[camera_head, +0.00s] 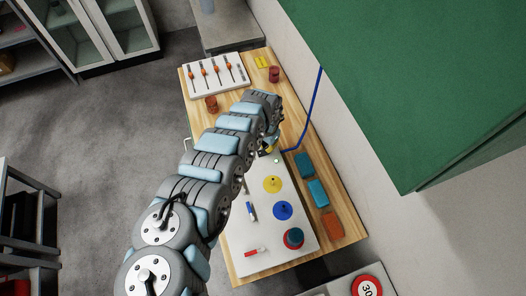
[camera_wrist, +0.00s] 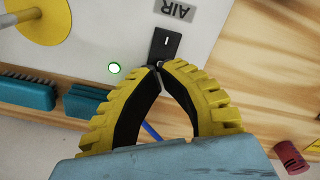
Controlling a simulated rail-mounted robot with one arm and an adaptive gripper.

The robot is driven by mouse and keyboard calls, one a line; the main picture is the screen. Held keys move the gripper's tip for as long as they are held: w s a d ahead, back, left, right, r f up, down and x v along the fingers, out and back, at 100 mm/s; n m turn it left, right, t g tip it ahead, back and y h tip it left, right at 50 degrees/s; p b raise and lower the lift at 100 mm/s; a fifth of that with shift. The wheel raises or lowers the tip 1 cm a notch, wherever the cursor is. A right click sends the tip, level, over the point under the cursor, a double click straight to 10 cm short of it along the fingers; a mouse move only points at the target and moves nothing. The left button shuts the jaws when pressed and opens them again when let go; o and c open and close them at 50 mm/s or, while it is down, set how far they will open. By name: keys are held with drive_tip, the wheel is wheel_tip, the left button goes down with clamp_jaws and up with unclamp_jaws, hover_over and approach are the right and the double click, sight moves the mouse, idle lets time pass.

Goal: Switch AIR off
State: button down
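The AIR switch is a black plate (camera_wrist: 165,45) on the white panel (camera_wrist: 118,30) in the wrist view, beside the grey AIR label (camera_wrist: 175,10). A round indicator (camera_wrist: 115,68) with a green rim is left of the plate; it also shows in the head view (camera_head: 277,161). My gripper (camera_wrist: 158,66) has yellow ribbed fingers with black inner pads. Its tips are together at the plate's lower end. A small metallic bit shows at the tips; I cannot tell whether it is the lever or whether they touch it. In the head view my arm mostly hides the gripper.
The panel also carries a yellow disc (camera_head: 272,184), a blue disc (camera_head: 283,210) and a red-and-teal knob (camera_head: 293,238). A blue hose (camera_head: 308,120) runs along the wall.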

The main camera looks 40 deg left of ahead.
drive_tip(key=shift+f+b, duration=0.9)
drive_tip(key=shift+f, duration=0.45)
idle(0.8)
drive_tip(key=shift+r, duration=0.2)
drive_tip(key=shift+r+p, duration=3.4)
drive_tip(key=shift+p, duration=0.1)
